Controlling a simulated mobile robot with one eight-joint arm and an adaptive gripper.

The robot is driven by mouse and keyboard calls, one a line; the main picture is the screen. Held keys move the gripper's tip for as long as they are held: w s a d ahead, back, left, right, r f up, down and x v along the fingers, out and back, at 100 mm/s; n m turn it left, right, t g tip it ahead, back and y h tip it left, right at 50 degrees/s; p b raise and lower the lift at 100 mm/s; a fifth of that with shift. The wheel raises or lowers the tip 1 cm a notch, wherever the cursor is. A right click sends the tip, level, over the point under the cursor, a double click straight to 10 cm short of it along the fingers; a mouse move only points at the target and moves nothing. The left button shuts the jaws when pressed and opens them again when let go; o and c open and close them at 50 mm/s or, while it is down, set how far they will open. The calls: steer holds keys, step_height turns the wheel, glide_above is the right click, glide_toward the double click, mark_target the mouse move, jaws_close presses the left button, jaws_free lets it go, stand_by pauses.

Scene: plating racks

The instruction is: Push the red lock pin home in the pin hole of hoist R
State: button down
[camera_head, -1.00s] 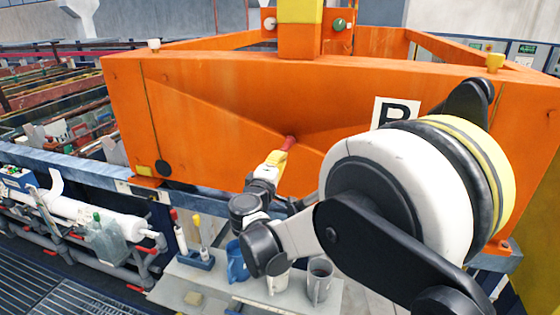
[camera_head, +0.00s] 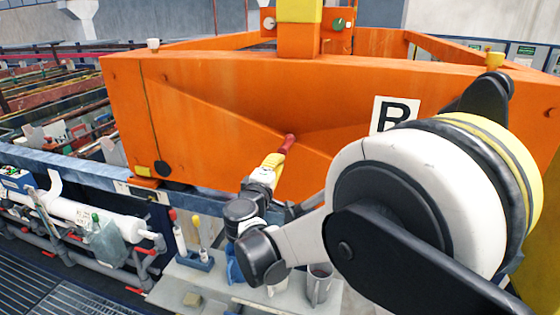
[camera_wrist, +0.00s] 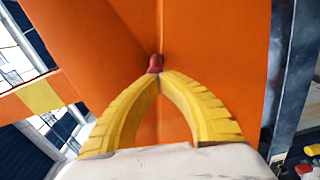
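The red lock pin (camera_head: 289,143) shows against the orange front face of hoist R (camera_head: 220,110), below and left of its R plate. In the wrist view the pin (camera_wrist: 155,63) is just beyond my yellow fingertips. My gripper (camera_head: 279,157) is shut, its two fingertips (camera_wrist: 160,75) together right at the near end of the pin. I cannot tell whether they touch it. The pin hole is hidden, and how deep the pin sits cannot be told.
The white R plate (camera_head: 394,115) is on the hoist face, partly behind my arm. Below is a grey shelf (camera_head: 212,284) with mugs (camera_head: 319,285) and a blue holder (camera_head: 196,260). White piping (camera_head: 95,218) runs at the left.

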steer(key=v, duration=1.1)
steer(key=shift+s, duration=0.35)
steer(key=shift+r, duration=0.1)
